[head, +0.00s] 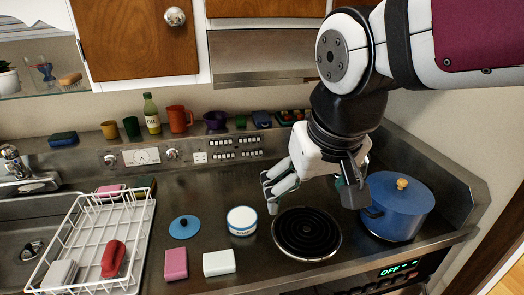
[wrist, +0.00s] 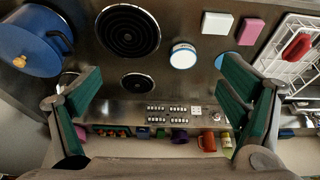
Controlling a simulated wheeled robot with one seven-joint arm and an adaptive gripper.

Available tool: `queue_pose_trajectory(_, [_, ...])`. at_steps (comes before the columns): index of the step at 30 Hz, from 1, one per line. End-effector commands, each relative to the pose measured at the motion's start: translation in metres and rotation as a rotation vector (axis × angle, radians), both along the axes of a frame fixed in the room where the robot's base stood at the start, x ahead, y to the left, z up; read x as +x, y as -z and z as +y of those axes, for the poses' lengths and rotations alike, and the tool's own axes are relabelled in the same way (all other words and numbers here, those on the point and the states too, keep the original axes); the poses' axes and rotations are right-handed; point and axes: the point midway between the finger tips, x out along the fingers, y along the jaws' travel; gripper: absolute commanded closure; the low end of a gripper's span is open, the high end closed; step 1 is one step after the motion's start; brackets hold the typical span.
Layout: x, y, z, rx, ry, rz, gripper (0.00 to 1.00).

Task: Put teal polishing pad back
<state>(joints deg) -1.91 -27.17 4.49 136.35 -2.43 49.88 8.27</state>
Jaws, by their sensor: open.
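A dark teal-green block (head: 146,184), possibly the teal polishing pad, lies at the back right corner of the white dish rack (head: 146,222). It is small and partly hidden by the rack wires, so I cannot be sure what it is. My gripper (head: 312,198) is open and empty above the counter, behind the coil burner (head: 306,232) and left of the blue pot (head: 400,212). It is well to the right of the block. In the wrist view my gripper (wrist: 158,85) has its fingers wide apart, with nothing between them but counter and control panel further off.
A red item (head: 113,259) lies in the rack. A white-and-blue tin (head: 241,221), a blue lid (head: 184,227), a pink block (head: 176,263) and a white block (head: 219,262) are on the counter. Cups, an oil bottle (head: 152,114) and a blue sponge (head: 62,139) line the back ledge.

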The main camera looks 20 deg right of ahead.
Motion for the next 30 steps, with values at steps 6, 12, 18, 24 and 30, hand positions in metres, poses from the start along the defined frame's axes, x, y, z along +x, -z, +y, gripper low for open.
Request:
queue_pose_trajectory(6, [-0.046,-0.011,-0.02,0.017,-0.01,-0.092,0.1])
queue_pose_trajectory(12, [-0.059,-0.012,-0.024,0.022,-0.019,-0.119,0.1])
queue_pose_trajectory(18, [-0.059,-0.012,-0.024,0.022,-0.02,-0.119,0.1])
queue_pose_trajectory(24, [-0.059,-0.012,-0.024,0.022,-0.02,-0.119,0.1])
queue_pose_trajectory(30, [-0.059,-0.012,-0.024,0.022,-0.02,-0.119,0.1])
